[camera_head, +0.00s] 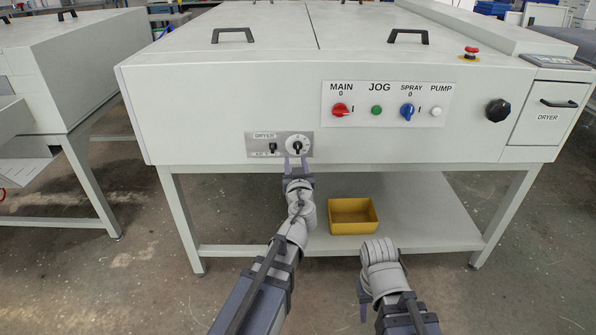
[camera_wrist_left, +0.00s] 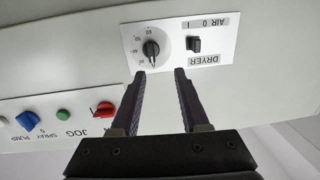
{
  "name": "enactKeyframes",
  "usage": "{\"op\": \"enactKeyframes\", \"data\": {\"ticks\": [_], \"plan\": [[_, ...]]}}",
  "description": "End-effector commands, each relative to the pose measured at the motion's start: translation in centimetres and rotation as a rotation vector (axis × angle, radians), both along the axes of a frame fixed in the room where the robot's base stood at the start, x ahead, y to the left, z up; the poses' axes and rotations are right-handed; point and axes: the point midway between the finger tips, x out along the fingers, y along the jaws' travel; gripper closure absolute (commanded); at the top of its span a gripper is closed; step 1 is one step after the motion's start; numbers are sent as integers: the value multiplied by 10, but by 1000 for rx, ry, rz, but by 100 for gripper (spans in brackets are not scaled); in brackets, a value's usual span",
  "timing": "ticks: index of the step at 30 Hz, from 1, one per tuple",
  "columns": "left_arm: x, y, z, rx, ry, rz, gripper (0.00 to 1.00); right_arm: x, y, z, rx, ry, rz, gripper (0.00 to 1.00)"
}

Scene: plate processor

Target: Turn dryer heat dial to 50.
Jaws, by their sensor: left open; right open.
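The dryer heat dial (camera_head: 297,144) is a round white scale with a black pointer knob, on the right of the small grey DRYER panel (camera_head: 262,153). In the left wrist view the picture is turned over, and the dial (camera_wrist_left: 151,49) sits just beyond the tip of one finger. The exact setting is too small to read surely. My left gripper (camera_head: 296,160) is open just below the dial, and its fingers (camera_wrist_left: 164,73) point at the panel with nothing between them. My right gripper (camera_head: 364,305) is low at the front, away from the machine; its fingers are mostly hidden.
A black air switch (camera_head: 273,148) is left of the dial. A panel with the red MAIN knob (camera_head: 341,110), green JOG button (camera_head: 376,110) and blue SPRAY knob (camera_head: 407,111) is at upper right. A yellow bin (camera_head: 371,226) stands on the lower shelf (camera_head: 432,205).

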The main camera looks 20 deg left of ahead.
Motion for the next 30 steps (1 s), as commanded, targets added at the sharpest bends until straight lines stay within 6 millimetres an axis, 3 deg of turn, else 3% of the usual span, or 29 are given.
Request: {"op": "enactKeyframes", "data": {"ticks": [1, 3, 16, 30], "plan": [[3, -1, -11, 0, -16, -20, 55, 0, 0, -14, 0, 0, 0, 55], [6, -3, -12, 0, -31, -43, 55, 0, 0, -19, -1, 0, 0, 55], [17, -4, -10, -3, -45, -68, 55, 0, 0, -20, -1, 0, 0, 55], [79, 14, -11, -2, -44, -66, 55, 0, 0, -20, -1, 0, 0, 55]]}}
